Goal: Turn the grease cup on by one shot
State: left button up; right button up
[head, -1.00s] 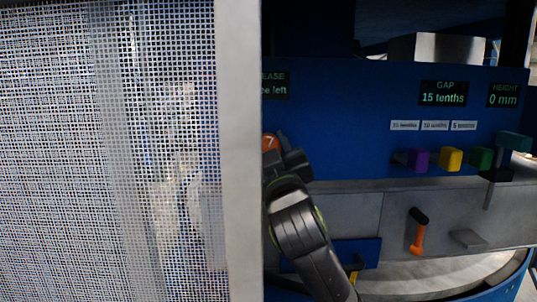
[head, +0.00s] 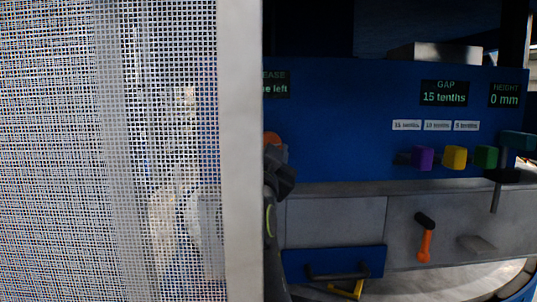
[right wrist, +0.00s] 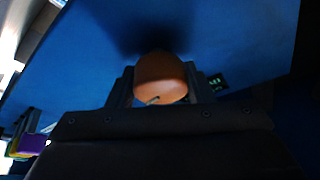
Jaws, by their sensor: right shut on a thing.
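The grease cup is an orange round cap (head: 273,138) on the blue panel, partly hidden by the edge of the mesh guard. It also shows in the right wrist view (right wrist: 160,72), between my fingers. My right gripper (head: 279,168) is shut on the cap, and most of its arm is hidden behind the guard. In the right wrist view the two fingers (right wrist: 160,85) touch the cap on both sides. A grease display (head: 276,84) above the cap is cut off by the guard; only "EASE" and "e left" can be read. My left gripper is not in view.
A mesh guard (head: 239,150) fills the left of the head view. Right of the cap are purple (head: 422,158), yellow (head: 455,157) and green (head: 486,156) blocks, an orange lever (head: 424,244) and a gap display (head: 444,93) reading 15 tenths. The blue panel between is clear.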

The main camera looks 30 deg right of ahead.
jog(key=m+g+b, duration=0.1)
jog(key=m+g, duration=0.1)
jog(key=m, duration=0.3)
jog(key=shift+h, duration=0.4)
jog(key=m+g+b, duration=0.1)
jog(key=m+g, duration=0.1)
jog(key=m, duration=0.2)
jog(key=shift+r, duration=0.1)
jog(key=m+g, duration=0.1)
jog(key=m, duration=0.1)
jog(key=m+y, duration=0.1)
jog(key=m, duration=0.1)
jog(key=shift+m+g+b, duration=0.4)
jog(key=shift+r+m+y, duration=0.15)
jog(key=shift+m+y, duration=0.35)
jog(key=shift+m, duration=0.4)
jog(key=shift+r+m+p, duration=0.1)
jog(key=shift+m+p, duration=0.2)
jog(key=shift+p, duration=0.15)
jog(key=m+y+p, duration=0.1)
jog(key=p, duration=0.3)
jog(key=m+y+p, duration=0.1)
jog(key=m+p, duration=0.1)
jog(key=p, duration=0.3)
jog(key=shift+m+g, duration=0.3)
jog(key=shift+g, duration=0.1)
jog(key=shift+m+p, duration=0.3)
jog(key=shift+p, duration=0.5)
jog(key=shift+y, duration=0.3)
jog(key=shift+f, duration=0.25)
